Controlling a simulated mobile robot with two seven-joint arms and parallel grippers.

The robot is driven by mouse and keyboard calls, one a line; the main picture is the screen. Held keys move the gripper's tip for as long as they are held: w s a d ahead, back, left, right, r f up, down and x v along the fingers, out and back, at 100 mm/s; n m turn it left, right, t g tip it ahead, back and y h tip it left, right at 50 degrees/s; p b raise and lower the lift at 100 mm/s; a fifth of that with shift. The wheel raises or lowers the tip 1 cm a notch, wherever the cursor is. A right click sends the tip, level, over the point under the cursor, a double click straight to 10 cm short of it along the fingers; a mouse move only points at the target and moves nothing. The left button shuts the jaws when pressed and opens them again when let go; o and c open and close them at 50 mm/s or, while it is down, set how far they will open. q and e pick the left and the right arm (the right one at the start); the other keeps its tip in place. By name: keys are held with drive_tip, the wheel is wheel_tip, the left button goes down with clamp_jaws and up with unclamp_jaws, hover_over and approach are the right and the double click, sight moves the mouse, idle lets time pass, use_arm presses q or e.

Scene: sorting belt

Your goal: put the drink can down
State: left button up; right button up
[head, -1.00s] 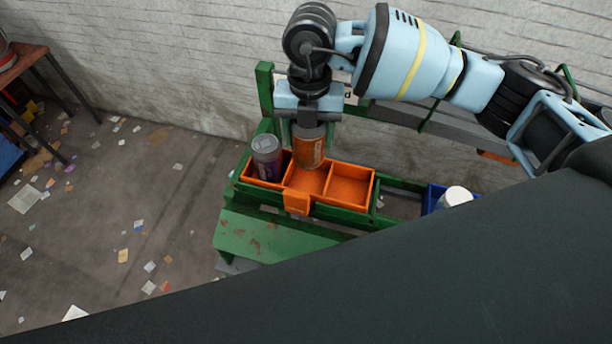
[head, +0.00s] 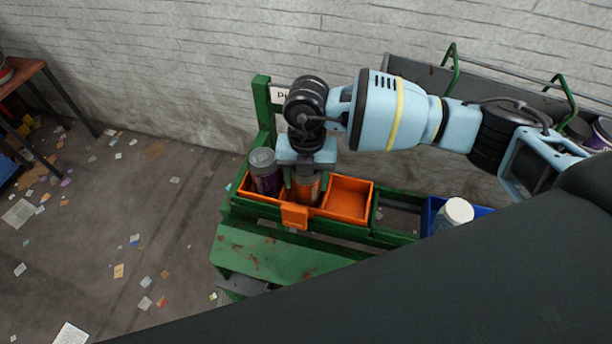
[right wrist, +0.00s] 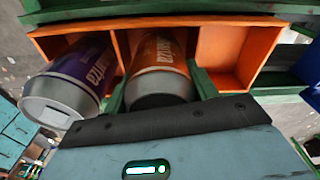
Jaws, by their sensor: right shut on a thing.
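An orange drink can (head: 308,188) is held upright in my right gripper (head: 305,180), which is shut on it. The can is down inside the middle compartment of the orange divided tray (head: 295,217). The right wrist view shows the orange can (right wrist: 158,65) between the green fingers of my right gripper (right wrist: 158,90). Whether its base touches the tray floor is hidden. A purple can (head: 264,172) stands in the left compartment, leaning somewhat in the right wrist view (right wrist: 70,85). The right compartment (head: 347,196) is empty. My left gripper is not in view.
The tray sits on a green frame (head: 265,250). A blue bin (head: 432,212) with a white-capped container (head: 455,213) stands to its right. A grey trough (head: 420,75) runs behind, along the white brick wall. A large dark shape covers the lower right.

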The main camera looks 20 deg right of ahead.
drive_tip(key=o, duration=0.7)
drive_tip(key=shift+c, duration=0.2)
drive_tip(key=r, duration=0.8)
drive_tip(key=w+r, duration=0.1)
drive_tip(key=r, duration=0.3)
drive_tip(key=shift+d+r, duration=0.1)
drive_tip(key=shift+d, duration=0.05)
